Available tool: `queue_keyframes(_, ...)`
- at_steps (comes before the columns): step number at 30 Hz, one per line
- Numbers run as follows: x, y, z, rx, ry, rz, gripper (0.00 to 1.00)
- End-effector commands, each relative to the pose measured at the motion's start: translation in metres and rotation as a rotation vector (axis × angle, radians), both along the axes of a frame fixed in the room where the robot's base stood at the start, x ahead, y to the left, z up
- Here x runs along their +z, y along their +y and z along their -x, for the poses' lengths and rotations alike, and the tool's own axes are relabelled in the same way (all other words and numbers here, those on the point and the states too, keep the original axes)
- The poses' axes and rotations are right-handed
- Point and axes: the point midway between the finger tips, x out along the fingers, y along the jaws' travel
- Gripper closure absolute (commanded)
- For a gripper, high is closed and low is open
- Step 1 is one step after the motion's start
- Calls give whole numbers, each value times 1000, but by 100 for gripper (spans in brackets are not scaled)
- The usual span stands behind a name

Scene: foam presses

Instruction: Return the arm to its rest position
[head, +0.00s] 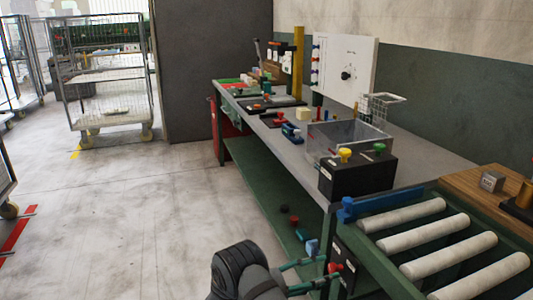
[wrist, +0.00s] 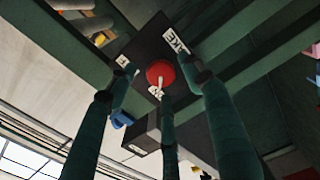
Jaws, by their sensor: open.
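My gripper (head: 316,274) is at the bottom centre of the head view, at the end of my dark arm, low beside the bench's front corner. Its green fingers point right towards a black box with a red knob (head: 335,268). In the wrist view my gripper (wrist: 161,88) has its fingers spread and empty. The red knob (wrist: 160,73) on the labelled black box (wrist: 140,50) appears between and beyond the fingertips. I cannot tell whether any finger touches it.
A roller conveyor (head: 440,238) stands right of my gripper. A green lower shelf (head: 258,185) lies beneath. The floor (head: 130,225) at left is open; a cage trolley (head: 105,75) stands behind.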

Motion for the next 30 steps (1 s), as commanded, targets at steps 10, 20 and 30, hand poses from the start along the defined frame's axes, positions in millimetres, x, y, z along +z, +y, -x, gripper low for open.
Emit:
queue_keyframes(10,0,-11,-3,0,-15,-5,49)
queue_keyframes(20,0,-4,-2,1,-9,-3,49)
queue_keyframes(30,0,53,17,4,-2,-1,49)
